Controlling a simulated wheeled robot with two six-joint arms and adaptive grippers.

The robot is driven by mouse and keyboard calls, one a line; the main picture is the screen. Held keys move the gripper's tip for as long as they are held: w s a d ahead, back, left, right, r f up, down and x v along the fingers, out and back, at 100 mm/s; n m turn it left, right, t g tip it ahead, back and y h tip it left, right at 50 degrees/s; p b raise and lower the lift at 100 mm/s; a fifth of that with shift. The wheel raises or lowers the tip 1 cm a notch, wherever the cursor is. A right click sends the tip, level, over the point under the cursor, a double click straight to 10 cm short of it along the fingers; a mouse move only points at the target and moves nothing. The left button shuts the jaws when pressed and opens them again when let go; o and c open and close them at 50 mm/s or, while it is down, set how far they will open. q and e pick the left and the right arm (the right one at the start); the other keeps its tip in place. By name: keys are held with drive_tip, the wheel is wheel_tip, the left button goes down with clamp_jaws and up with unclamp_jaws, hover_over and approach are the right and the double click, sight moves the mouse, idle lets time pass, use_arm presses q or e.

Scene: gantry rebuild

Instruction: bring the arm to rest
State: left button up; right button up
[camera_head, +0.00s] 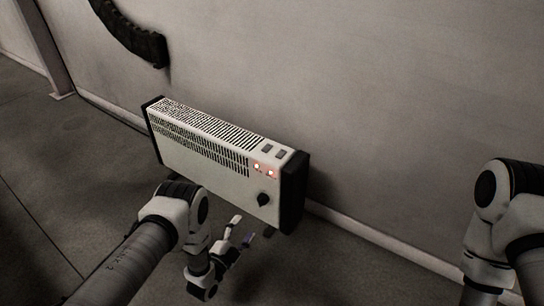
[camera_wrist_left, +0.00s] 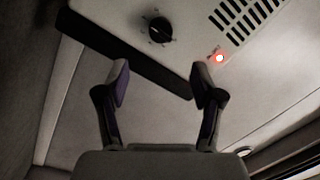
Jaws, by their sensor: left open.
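My left gripper (camera_head: 242,231) is in front of the lower right part of a white heater. Its two fingers are spread with nothing between them. In the left wrist view the open fingers (camera_wrist_left: 159,77) point toward the heater's front, near its black knob (camera_wrist_left: 160,30). There is a visible gap between the fingers and the knob. My right arm shows at the right edge of the head view, but its gripper is out of frame.
A black ribbed hose (camera_head: 133,36) hangs on the wall at upper left. The dark floor (camera_head: 60,190) at left is clear.

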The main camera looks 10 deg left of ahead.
use_arm(q)
wheel_tip(320, 180, up, 10)
drive_tip(key=w+r+p, duration=0.1)
drive_tip(key=w+p, duration=0.1)
drive_tip(key=p, duration=0.2)
drive_tip(key=s+a+f+n+g+y+p, duration=0.15)
drive_tip(key=s+n+g, duration=0.65)
drive_tip(key=s, duration=1)
drive_tip(key=s+a+f+n+g+y+p, duration=0.1)
drive_tip(key=s+f+n+g+y, duration=0.2)
drive_tip(key=s+n+g, duration=1)
drive_tip(key=s+r+m+t+p, duration=0.1)
drive_tip(key=s+r+m+p, duration=0.1)
drive_tip(key=r+p, duration=1.7)
drive_tip(key=s+r+m+t+p, duration=0.2)
drive_tip(key=s+r+m+p, duration=0.1)
drive_tip(key=r+p, duration=1.6)
drive_tip(key=shift+d+m+t, duration=0.2)
drive_tip(key=shift+m+t, duration=0.1)
drive_tip(key=shift+m, duration=0.5)
